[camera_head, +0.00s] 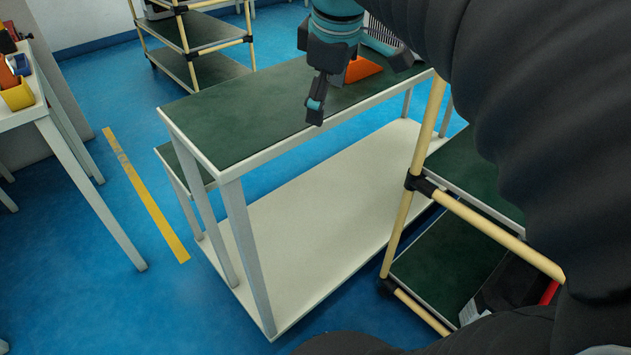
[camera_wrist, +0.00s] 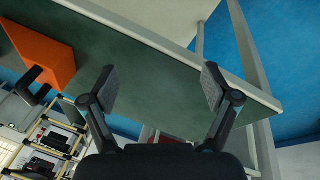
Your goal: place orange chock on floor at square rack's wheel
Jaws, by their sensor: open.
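The orange chock (camera_head: 363,69) lies on the green top of the white-framed bench (camera_head: 235,112), partly hidden behind my gripper (camera_head: 317,98). In the wrist view the chock (camera_wrist: 45,50) is a wedge-like orange block with a dark handle, at the upper left and outside the jaws. My gripper (camera_wrist: 160,88) is open, with nothing between its fingers. It is over the bench top, to the left of the chock in the head view. I cannot tell which rack is the square one, and no rack wheel shows clearly.
A yellow-pipe rack (camera_head: 463,225) with green shelves stands at the right, close to the bench; another shelved rack (camera_head: 195,45) stands at the back. A white table (camera_head: 45,100) with coloured bins is at the left. Blue floor with a yellow strip (camera_head: 148,200) lies open between.

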